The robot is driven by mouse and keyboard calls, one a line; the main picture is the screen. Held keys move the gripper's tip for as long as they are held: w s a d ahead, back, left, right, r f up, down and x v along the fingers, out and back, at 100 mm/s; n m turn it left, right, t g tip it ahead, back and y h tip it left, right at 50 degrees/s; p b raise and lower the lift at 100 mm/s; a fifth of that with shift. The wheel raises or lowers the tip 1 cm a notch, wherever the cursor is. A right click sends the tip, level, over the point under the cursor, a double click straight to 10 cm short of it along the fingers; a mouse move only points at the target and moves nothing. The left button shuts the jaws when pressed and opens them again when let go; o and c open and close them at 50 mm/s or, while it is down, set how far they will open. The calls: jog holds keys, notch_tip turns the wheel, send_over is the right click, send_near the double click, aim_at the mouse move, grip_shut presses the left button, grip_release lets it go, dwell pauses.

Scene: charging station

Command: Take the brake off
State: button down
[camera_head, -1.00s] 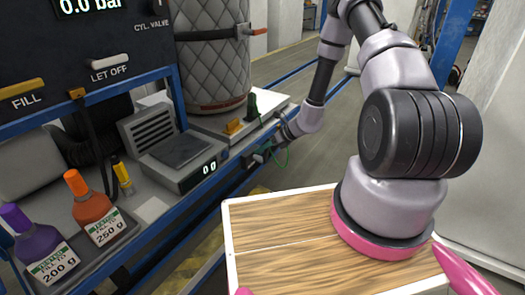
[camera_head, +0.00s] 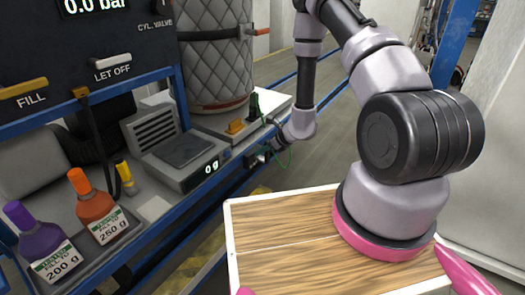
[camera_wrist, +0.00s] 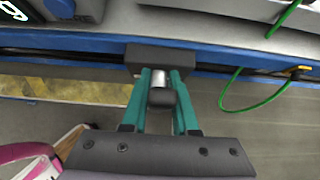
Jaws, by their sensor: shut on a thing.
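In the wrist view, my gripper (camera_wrist: 160,78) has its teal fingers on both sides of a short metal pin with a dark rounded knob (camera_wrist: 162,98). The pin comes out of a dark block (camera_wrist: 160,55) on the blue rail; I take this to be the brake. The fingertips reach the block's face. In the head view, my arm reaches down to the bench's blue front rail (camera_head: 225,165), right of the scale. The gripper is small there and the knob cannot be made out.
A scale (camera_head: 190,160) reading 0 g, a purple bottle (camera_head: 38,240) and an orange bottle (camera_head: 93,205) stand on the bench. A quilted cylinder (camera_head: 215,60) stands behind. A green cable (camera_wrist: 245,108) hangs right of my gripper. The floor right of the bench is open.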

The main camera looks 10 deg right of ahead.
jog(key=c, duration=0.7)
grip_release()
jog(key=v, duration=1)
jog(key=shift+s+d+r, duration=0.2)
jog(key=shift+s, duration=0.1)
